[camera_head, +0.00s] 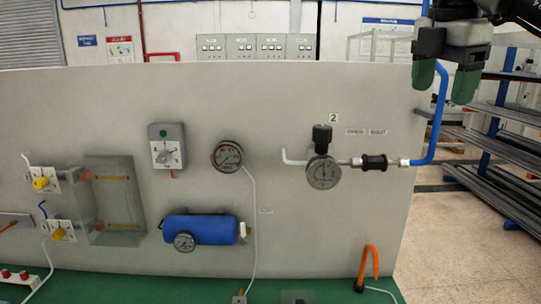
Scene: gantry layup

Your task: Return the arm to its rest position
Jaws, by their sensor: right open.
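My right gripper (443,82) is at the top right, in front of the panel's upper right corner, with its two green-tipped fingers pointing down. The gripper is above and to the right of the pressure regulator (323,172) and overlaps the upper part of the blue hose (437,115) in the picture. My left gripper and arm do not show.
The grey panel (290,110) carries a gauge (228,156), a blue tank (200,229), a switch box (167,146) and yellow-knobbed valves (42,183).

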